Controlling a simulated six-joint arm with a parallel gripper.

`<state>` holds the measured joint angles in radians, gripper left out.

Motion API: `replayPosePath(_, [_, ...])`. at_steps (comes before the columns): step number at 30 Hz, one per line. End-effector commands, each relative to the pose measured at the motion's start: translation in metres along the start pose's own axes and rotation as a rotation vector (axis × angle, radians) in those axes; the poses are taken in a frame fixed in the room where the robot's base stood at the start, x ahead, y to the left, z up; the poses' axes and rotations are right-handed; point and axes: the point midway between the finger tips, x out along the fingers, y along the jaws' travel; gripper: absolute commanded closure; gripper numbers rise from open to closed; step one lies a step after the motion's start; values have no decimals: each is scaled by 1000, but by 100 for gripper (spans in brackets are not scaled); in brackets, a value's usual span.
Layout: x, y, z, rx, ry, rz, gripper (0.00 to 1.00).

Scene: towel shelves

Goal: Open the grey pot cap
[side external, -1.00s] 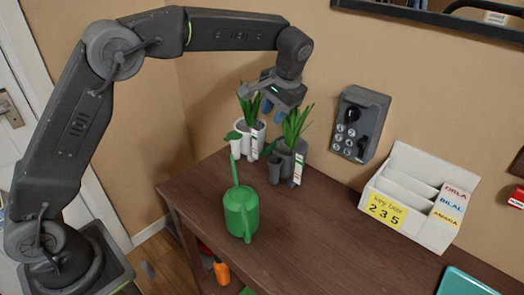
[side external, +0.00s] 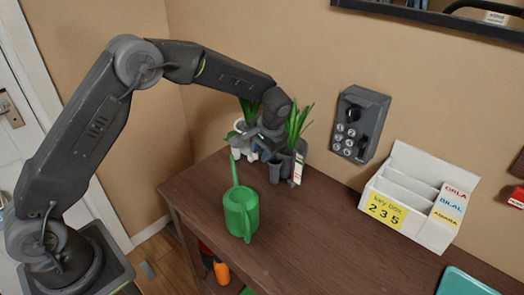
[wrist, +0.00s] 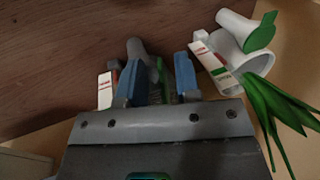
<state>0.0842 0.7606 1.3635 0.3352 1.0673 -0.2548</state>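The grey pot (side external: 283,168) stands on the brown table with a plant, a white label and side tubes. My gripper (side external: 262,146) is low at its left side, between it and the white pot (side external: 240,150). In the wrist view my gripper (wrist: 158,82) has its two blue fingertips apart. A grey rounded tube part of the grey pot (wrist: 138,50) shows beyond and between them. I cannot tell whether the fingers touch it. The grey cap cannot be made out clearly; my gripper hides much of the pot.
The white pot has a side tube with a green flap (wrist: 262,32). A green watering can (side external: 240,212) stands in front on the table (side external: 310,235). A grey keypad box (side external: 360,124) hangs on the wall. A white card holder (side external: 412,229) stands to the right.

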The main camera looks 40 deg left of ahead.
Motion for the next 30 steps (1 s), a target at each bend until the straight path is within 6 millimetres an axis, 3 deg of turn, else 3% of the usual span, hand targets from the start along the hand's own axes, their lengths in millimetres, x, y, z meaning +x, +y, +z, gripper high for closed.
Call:
replayPosePath(9, [3,0,0,0,0,0,69])
replayPosePath(19, [2,0,0,0,0,0,100])
replayPosePath(30, [3,-3,1,-2,-4,41,100])
